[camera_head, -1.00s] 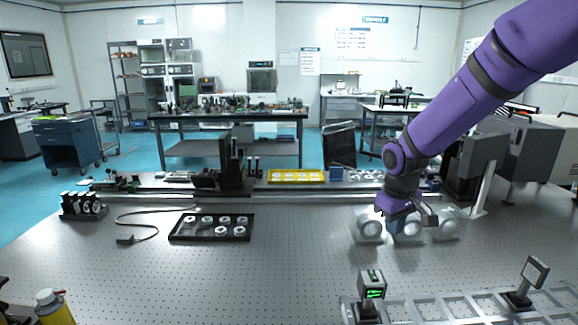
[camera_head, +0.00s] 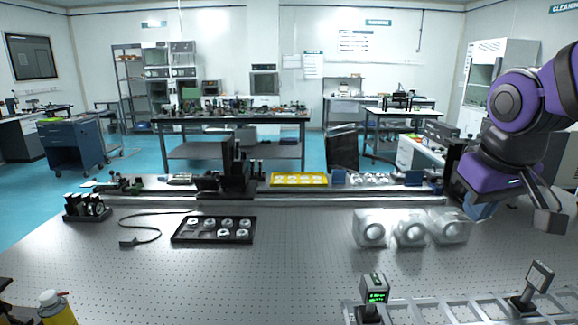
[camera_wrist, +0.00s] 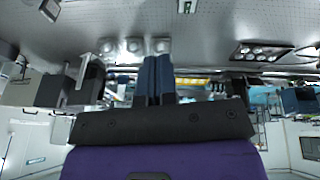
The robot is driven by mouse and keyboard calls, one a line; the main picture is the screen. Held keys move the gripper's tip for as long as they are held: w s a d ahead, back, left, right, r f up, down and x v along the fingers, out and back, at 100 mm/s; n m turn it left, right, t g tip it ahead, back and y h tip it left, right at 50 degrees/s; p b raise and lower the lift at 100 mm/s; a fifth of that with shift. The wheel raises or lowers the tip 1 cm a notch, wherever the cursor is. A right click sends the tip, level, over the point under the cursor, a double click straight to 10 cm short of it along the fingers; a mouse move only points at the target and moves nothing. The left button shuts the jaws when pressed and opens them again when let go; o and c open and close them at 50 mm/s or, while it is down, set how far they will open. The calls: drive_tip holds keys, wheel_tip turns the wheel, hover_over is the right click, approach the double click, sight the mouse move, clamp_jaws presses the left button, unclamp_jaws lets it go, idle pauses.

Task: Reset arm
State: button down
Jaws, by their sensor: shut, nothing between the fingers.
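My purple arm is drawn back at the right side of the head view. My gripper (camera_head: 478,210) hangs near the table's right part, to the right of the clear cases. The wrist view shows its two blue fingers (camera_wrist: 157,76) side by side and closed, with nothing between them. That view is upside down. The three clear cases with round white parts, the left one (camera_head: 373,229), the middle one (camera_head: 411,229) and the right one (camera_head: 446,227), stand in a row on the perforated optical table (camera_head: 290,270), apart from my gripper.
A black tray (camera_head: 213,241) with several round white parts lies left of centre. A rail with a dark upright mount (camera_head: 232,172) and a yellow tray (camera_head: 298,179) runs along the back. A green-display meter (camera_head: 374,293) and a silver frame stand at front right. The table's middle is clear.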

drive_tip(key=s+d+r+m+t, duration=0.1)
drive_tip(key=s, duration=0.9)
drive_tip(key=shift+s+r+m+y, duration=0.2)
drive_tip(key=shift+r+m+y, duration=0.1)
drive_tip(key=shift+r+y, duration=0.1)
